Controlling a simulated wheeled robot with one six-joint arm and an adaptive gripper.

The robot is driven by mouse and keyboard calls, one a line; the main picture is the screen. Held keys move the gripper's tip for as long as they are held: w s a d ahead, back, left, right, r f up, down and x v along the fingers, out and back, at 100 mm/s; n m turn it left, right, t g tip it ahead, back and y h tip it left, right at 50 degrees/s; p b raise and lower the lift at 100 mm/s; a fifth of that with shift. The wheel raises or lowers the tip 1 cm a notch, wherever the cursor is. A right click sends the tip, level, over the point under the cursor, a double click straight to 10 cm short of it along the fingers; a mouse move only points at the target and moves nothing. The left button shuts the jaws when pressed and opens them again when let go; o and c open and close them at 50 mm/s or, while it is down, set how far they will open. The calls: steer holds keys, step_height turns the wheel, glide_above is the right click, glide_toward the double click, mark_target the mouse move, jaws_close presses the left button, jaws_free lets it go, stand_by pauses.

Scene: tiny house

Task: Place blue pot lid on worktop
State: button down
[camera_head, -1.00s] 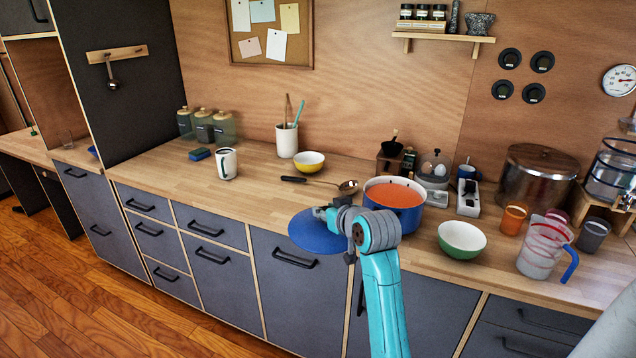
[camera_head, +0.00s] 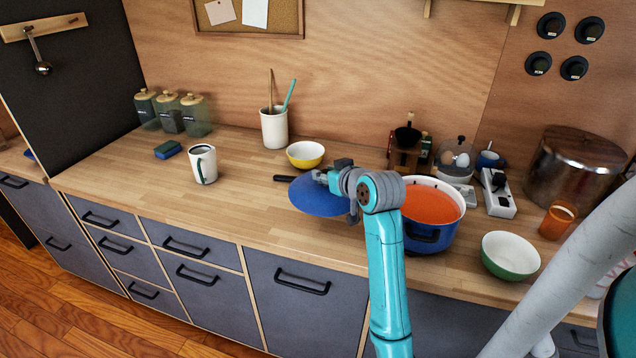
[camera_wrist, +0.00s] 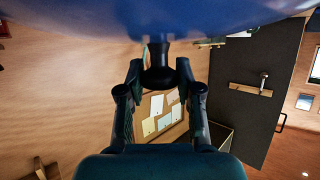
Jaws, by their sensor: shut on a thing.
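The blue pot lid (camera_head: 320,196) is in my gripper, above the wooden worktop (camera_head: 235,200), left of the blue pot. In the wrist view the lid's blue underside or face (camera_wrist: 170,18) fills the top, and its dark knob (camera_wrist: 158,78) sits between my fingers. My gripper (camera_head: 332,177) is shut on the lid's knob; it also shows in the wrist view (camera_wrist: 158,85). I cannot tell whether the lid touches the worktop. The blue pot (camera_head: 425,238) with orange contents stands uncovered, right of my arm.
A white mug (camera_head: 203,165), a blue sponge (camera_head: 168,149) and a utensil crock (camera_head: 274,128) stand further left. A green bowl (camera_head: 511,256) is at right. The left front worktop is clear.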

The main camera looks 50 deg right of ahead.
step_height(320, 180, down, 9)
steer(key=shift+f, duration=0.1)
stand_by(0.4)
steer(key=c, duration=0.8)
jaws_free()
steer(key=shift+f, duration=0.1)
